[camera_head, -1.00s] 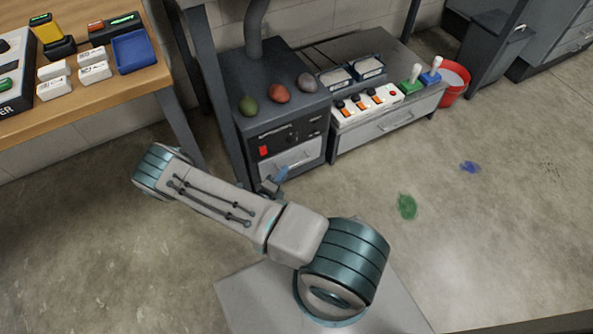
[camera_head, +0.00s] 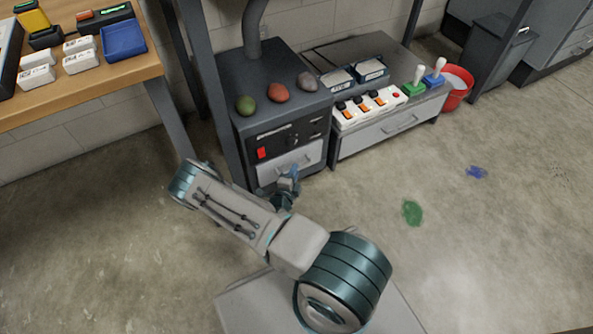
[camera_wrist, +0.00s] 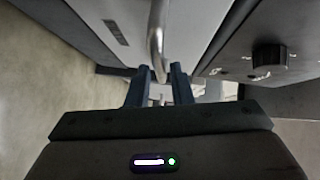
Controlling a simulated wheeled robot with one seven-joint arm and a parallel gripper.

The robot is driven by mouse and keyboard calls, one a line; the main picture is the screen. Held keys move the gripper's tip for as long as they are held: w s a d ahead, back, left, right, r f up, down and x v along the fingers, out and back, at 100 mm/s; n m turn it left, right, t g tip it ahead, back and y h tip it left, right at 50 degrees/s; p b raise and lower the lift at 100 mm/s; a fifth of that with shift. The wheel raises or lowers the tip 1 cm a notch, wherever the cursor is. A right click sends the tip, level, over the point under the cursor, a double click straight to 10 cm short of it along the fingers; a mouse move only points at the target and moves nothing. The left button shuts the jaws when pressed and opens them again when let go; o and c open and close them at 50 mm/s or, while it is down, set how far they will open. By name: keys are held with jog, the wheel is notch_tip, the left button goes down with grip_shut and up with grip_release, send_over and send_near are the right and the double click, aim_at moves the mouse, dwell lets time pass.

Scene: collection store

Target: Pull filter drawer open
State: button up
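The filter drawer (camera_head: 272,176) is the light grey front low in a dark grey unit, below its control panel. In the head view, my gripper (camera_head: 287,183) is at this front and partly covers it. In the wrist view, the drawer front (camera_wrist: 85,22) fills the upper left, with a small dark label slot. Its curved metal handle (camera_wrist: 156,40) runs down between the two dark fingertips of my gripper (camera_wrist: 161,74). The fingers are close together, one on each side of the handle. How far the drawer stands out from the unit is hard to tell.
Three egg-shaped stones, one of them red (camera_head: 278,92), lie on the unit. A control panel with a knob (camera_wrist: 269,58) is beside the drawer. A low cabinet (camera_head: 375,137) with switches adjoins at right. A wooden table (camera_head: 120,84) stands left. Floor at right is open.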

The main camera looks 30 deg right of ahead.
jog(key=shift+b+x, duration=0.3)
jog(key=shift+x, duration=1.15)
grip_shut()
